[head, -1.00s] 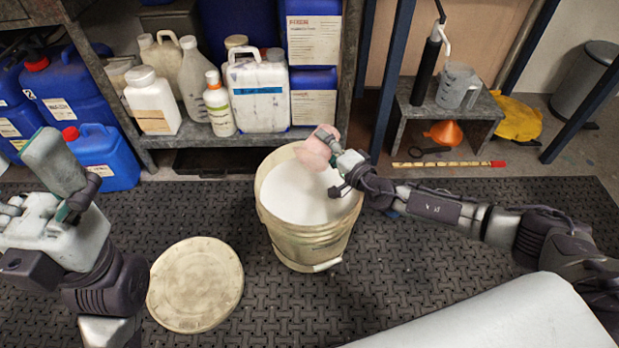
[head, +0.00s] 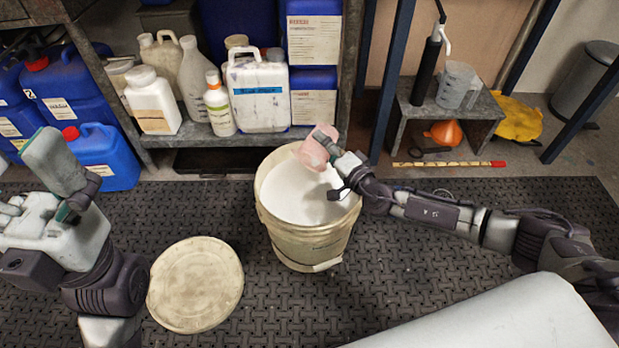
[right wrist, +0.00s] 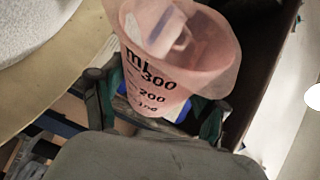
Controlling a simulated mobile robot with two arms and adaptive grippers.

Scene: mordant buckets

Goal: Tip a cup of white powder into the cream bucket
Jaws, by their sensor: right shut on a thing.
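The cream bucket (head: 308,246) stands open on the dark mat, filled high with white powder (head: 290,192). My right gripper (head: 328,145) is shut on a pinkish, see-through measuring cup (head: 312,152) over the bucket's far rim. The right wrist view shows the cup (right wrist: 160,72) between the fingers, with its ml marks and its mouth towards the top. I see no clear white powder in the cup there; the bucket's rim and powder show at upper left. My left gripper (head: 38,182) is at the left edge, open and empty, away from the bucket.
A round cream lid (head: 196,285) lies on the mat left of the bucket. Behind is a shelf with white bottles and a white canister (head: 258,92). Blue canisters (head: 103,155) stand at left. A low stand with a clear jug (head: 456,85) and an orange funnel (head: 443,133) is at right.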

